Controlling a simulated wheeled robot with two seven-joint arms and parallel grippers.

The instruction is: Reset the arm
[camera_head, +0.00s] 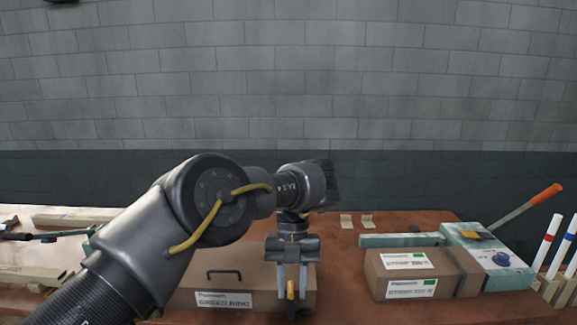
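My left arm (150,235) comes in from the lower left and bends over the table. My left gripper (292,284) hangs pointing down near the middle of the picture, in front of a cardboard box (216,299) with a dark handle and a white label. Its two fingers stand apart, with a gap between them. A small yellow and black piece (291,290) shows between or behind the fingertips; I cannot tell whether they touch it. The arm hides part of the table and of the box. My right gripper is not in view.
A brown table (345,268) runs along a brick wall (430,80). To the right are a labelled box (450,279), a teal box (490,245), an orange-handled rod (528,205) and white tubes (547,243) in a wooden rack. Trays and tools lie at left. Bare table shows right of my gripper.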

